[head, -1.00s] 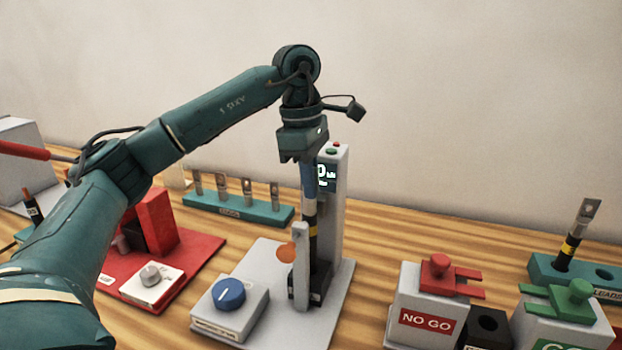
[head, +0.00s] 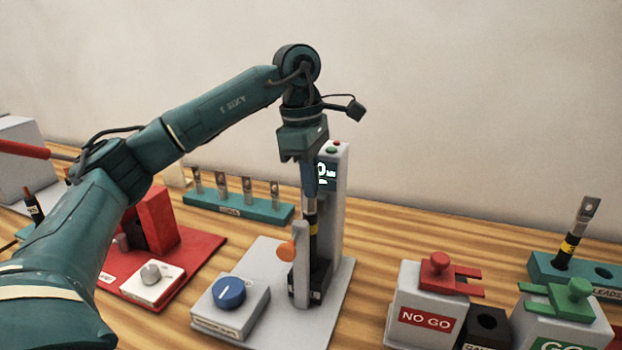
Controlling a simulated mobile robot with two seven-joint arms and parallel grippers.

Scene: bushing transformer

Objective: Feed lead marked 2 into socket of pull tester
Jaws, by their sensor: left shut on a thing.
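My left gripper (head: 310,190) points straight down and is shut on the top of the black lead (head: 310,232), which has a narrow yellow band. The lead stands upright over the black socket block (head: 318,281) of the pull tester (head: 337,222). Its lower end is at or in the socket; a grey post in front hides part of it, so I cannot tell how deep it sits. The mark on the lead is too small to read. The tester has a grey base, a column with a small display and a blue knob (head: 229,292). My right gripper is not in view.
A NO GO gauge (head: 428,315) and a green gauge (head: 562,318) stand at the right. Behind them a teal rack (head: 547,270) holds another banded lead. A teal rack of lugs (head: 236,207) and a red press (head: 157,222) are at the left.

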